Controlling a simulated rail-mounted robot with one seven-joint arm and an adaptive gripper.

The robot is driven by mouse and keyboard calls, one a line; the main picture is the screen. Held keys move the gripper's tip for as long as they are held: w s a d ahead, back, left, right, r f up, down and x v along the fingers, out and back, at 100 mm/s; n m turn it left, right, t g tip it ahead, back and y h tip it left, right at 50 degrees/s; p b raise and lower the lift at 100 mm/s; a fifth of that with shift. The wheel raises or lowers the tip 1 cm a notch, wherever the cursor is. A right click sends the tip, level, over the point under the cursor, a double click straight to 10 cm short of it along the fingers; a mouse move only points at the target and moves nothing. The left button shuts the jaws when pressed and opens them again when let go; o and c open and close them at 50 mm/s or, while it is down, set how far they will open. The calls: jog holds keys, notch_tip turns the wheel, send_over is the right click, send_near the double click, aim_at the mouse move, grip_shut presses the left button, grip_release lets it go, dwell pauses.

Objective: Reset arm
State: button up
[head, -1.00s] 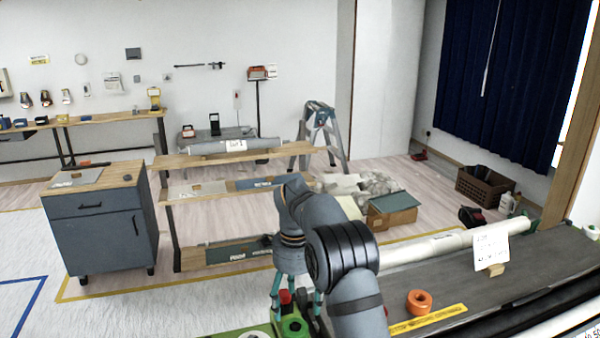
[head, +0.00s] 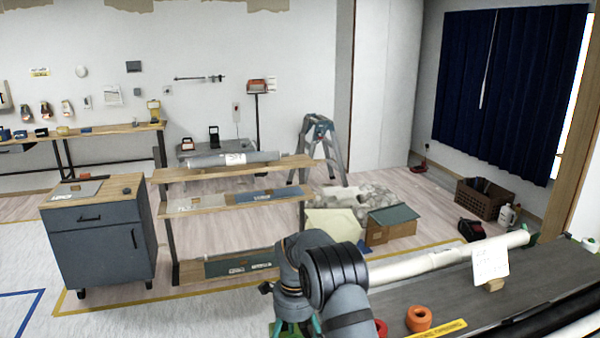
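My arm (head: 322,275) stands at the bottom middle of the head view, in front of the dark worktable (head: 545,275). My gripper (head: 313,325) is mostly hidden behind my arm and cut off by the lower picture edge. Only a bit of teal shows, so I cannot tell whether it is open or shut, or whether it holds anything.
On the worktable are a pale roll (head: 430,264), a white note card (head: 490,260), an orange ring (head: 419,318) and a red ring (head: 380,328). Behind stand a wooden shelf (head: 235,168), a grey cabinet (head: 100,240) and a stepladder (head: 318,140). Floor at left is clear.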

jog(key=shift+f, duration=0.1)
jog(key=shift+f+b, duration=0.45)
jog(key=shift+b, duration=0.15)
notch_tip(320, 180, up, 11)
jog(key=shift+w+r, duration=0.1)
jog(key=shift+r, duration=0.2)
jog(key=f, duration=1.1)
jog(key=shift+s+f, duration=0.1)
jog(key=shift+s, duration=0.1)
notch_tip(320, 180, up, 6)
jog(key=p, duration=0.5)
jog(key=shift+f+p, duration=0.25)
jog(key=shift+p, duration=0.1)
jog(key=shift+w+r+p, duration=0.1)
jog(key=shift+r+p, duration=0.25)
jog(key=shift+p, duration=0.05)
